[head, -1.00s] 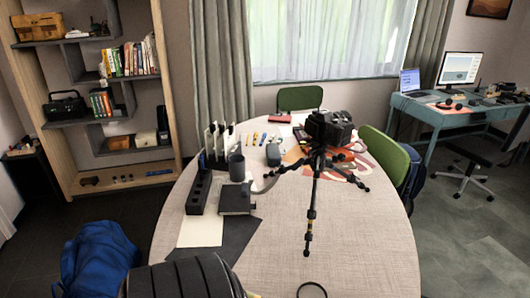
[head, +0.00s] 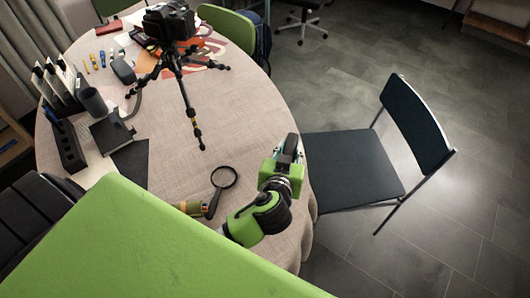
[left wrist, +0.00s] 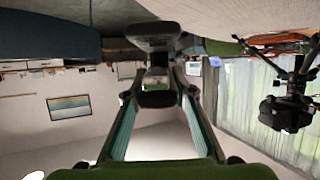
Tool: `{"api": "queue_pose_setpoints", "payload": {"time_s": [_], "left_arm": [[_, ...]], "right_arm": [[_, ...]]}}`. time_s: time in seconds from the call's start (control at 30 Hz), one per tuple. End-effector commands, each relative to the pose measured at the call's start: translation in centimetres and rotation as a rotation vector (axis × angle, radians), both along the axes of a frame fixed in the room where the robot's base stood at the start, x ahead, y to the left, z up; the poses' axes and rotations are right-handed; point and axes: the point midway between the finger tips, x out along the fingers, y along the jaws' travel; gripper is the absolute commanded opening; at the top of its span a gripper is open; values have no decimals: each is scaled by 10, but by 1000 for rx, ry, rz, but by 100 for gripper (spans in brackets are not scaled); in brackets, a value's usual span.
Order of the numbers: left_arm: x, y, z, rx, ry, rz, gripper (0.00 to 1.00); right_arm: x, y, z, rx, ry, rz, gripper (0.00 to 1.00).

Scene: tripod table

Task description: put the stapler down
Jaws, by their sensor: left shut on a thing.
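My left gripper (head: 287,153) is shut on the stapler (head: 291,143), a small dark thing, over the right edge of the round table (head: 235,105). In the left wrist view, the dark stapler (left wrist: 155,34) sits between the fingertips of the gripper (left wrist: 157,88), with the pale tabletop at the top of the picture. The fingers hide part of the stapler. I cannot tell whether it touches the table. My right gripper is not in view.
A magnifying glass (head: 223,178) lies left of the gripper. A tripod with a camera (head: 172,22) stands farther back. A dark chair (head: 350,165) stands by the right edge. The table's middle right is clear.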

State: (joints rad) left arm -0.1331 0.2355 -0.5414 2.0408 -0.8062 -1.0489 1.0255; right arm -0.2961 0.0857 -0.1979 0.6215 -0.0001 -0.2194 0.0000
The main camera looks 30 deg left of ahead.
Motion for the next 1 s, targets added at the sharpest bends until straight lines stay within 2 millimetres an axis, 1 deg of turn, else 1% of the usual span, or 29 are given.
{"api": "queue_pose_setpoints", "payload": {"time_s": [0.03,0.07,0.1,0.2,0.3,0.47,0.57,0.7,0.8,1.0], "left_arm": [[-1,15,-2,10,2,0,0],[-1,22,-5,11,1,-1,0],[-1,27,-18,8,3,0,0],[-1,41,-36,7,2,-1,0],[-2,51,-48,3,1,0,0],[-2,58,-58,1,-2,0,0],[-2,67,-68,4,1,0,0],[-2,65,-87,2,2,-1,0],[-2,65,-95,1,0,0,0],[-2,64,-96,-2,-2,0,0]], "right_arm": [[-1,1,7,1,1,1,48],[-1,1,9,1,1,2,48],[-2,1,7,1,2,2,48],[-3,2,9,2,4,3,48],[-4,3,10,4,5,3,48],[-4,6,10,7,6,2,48],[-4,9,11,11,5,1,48],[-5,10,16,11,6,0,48],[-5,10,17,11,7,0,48],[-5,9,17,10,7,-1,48]]}}
